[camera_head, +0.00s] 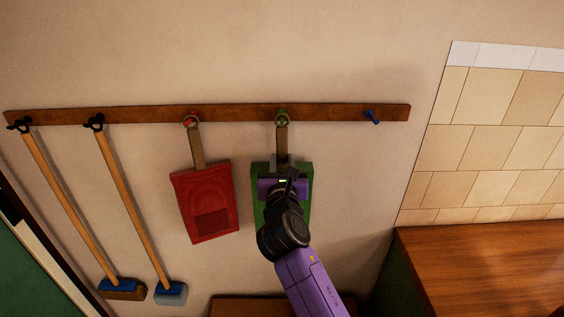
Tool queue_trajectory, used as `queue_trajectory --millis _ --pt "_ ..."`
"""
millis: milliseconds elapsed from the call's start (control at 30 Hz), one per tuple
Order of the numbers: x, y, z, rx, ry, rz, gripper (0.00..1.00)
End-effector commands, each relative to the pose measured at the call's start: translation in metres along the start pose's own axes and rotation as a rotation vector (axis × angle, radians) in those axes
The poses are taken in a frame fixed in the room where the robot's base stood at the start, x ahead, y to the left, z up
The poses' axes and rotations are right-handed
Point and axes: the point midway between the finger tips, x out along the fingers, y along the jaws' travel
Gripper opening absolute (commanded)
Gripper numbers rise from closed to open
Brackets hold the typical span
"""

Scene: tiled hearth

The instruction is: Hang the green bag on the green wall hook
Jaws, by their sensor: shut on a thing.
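The green bag (307,178) is upright against the wall, below the wooden rail, with its brown strap (282,138) reaching up to the green wall hook (281,117). The strap's top overlaps the hook in this view; I cannot tell for sure whether its loop is around the hook. My gripper (282,165) is in front of the bag's upper part, shut on it near the base of the strap. My wrist and arm hide much of the bag's middle and lower part.
A red bag (205,203) hangs at the red hook (190,120) to the left. Two brushes with long handles (70,205) (135,205) hang further left. The blue hook (372,116) at right is bare. A wooden counter (480,265) stands at lower right.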

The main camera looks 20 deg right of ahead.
Motion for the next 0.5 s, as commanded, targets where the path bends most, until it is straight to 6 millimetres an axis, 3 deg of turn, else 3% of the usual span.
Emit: queue_trajectory --millis 300,333,433,500 --pt "0.0000 0.0002 0.0015 0.000 -0.002 0.000 0.00" --pt "0.0000 0.0002 0.0015 0.000 -0.002 0.000 0.33" --pt "-0.0001 0.0002 0.0013 0.000 -0.002 0.000 0.52" --pt "-0.0001 0.0001 0.0011 0.000 -0.002 0.000 0.52"
